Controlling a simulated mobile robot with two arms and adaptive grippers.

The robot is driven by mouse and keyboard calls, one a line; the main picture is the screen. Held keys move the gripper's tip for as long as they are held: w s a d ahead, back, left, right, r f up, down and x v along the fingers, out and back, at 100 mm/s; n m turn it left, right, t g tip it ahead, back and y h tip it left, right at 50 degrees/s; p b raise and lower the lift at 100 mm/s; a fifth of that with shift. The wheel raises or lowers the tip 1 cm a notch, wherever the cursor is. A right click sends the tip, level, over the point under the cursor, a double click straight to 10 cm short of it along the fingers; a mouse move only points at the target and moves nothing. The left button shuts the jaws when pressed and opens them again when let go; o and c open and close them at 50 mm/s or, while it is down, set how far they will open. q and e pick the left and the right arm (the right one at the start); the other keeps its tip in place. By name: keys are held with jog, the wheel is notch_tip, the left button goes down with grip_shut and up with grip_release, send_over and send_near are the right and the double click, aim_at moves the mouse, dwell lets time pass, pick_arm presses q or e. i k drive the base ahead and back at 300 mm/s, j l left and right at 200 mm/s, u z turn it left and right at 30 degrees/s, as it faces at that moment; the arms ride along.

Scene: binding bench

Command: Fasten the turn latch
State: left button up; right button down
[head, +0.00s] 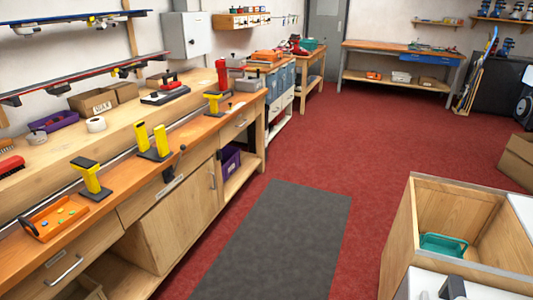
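I cannot make out a turn latch for certain. A light grey wall cabinet (187,37) hangs above the left bench, with its door closed; a small dark detail (191,41) shows on its front, too small to tell what it is. At the bottom right edge a small dark upright part (453,288) stands on a pale surface, cut off by the frame; I cannot tell what it is. Neither of my grippers shows.
A long wooden workbench (165,160) runs along the left, with yellow ski vises (91,178) and an orange tray (52,218) on it. An open wooden box (437,225) with a teal basket (443,244) stands at right. A grey mat (275,235) lies on clear red floor (370,140).

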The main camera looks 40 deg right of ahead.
aim_at(219, 157)
jog(key=z, duration=0.8)
jog(key=i+j+z, duration=0.1)
jog(key=i, duration=0.5)
jog(key=i+j, duration=0.1)
jog(key=i, duration=0.45)
jog(key=i+j+z, duration=0.15)
jog(key=i, duration=0.45)
jog(key=i+l+z, duration=0.1)
jog(key=i+l, duration=0.3)
jog(key=l, duration=0.2)
jog(key=i+l, duration=0.45)
jog(key=l+z, duration=0.05)
jog(key=l, duration=0.05)
